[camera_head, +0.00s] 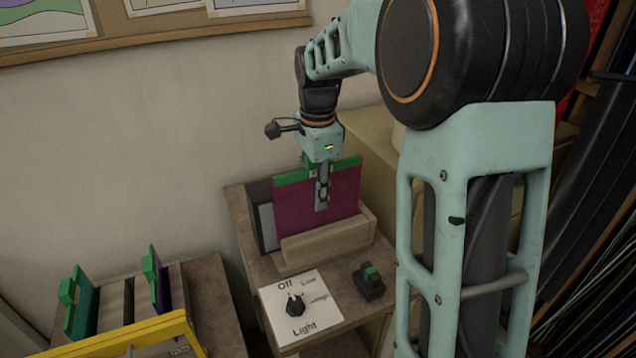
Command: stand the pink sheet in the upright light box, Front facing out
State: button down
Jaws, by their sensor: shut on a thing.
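The pink sheet (345,192) looks dark magenta here and has a green strip along its top edge. It stands upright at the light box (330,240), behind the box's pale front ledge, which hides its lower edge. My gripper (322,198) points down over the sheet's top middle and is shut on it. Whether the sheet rests on the bottom of the box is hidden. I cannot read a Front label on the sheet; a small pale mark by the fingers is too small to read.
A card reading Off, Low and Light, with a black knob (294,305), lies before the box. A small black device with a green top (369,281) sits right of it. At lower left, a rack holds teal (82,303) and purple (160,283) sheets behind a yellow bar (130,337).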

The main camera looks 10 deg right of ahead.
jog(key=shift+s+d+f+g, duration=0.2)
jog(key=shift+s+f+g, duration=0.1)
jog(key=shift+s+f, duration=0.65)
jog(key=shift+w+a+p, duration=0.15)
jog(key=shift+w+p, duration=0.2)
jog(key=shift+w, duration=0.2)
jog(key=c, duration=2.1)
grip_release()
jog(key=shift+w, duration=0.1)
jog(key=o, duration=0.8)
jog(key=shift+f, duration=0.1)
jog(key=shift+o, duration=0.4)
jog(key=shift+s+f, duration=0.1)
jog(key=shift+s, duration=0.1)
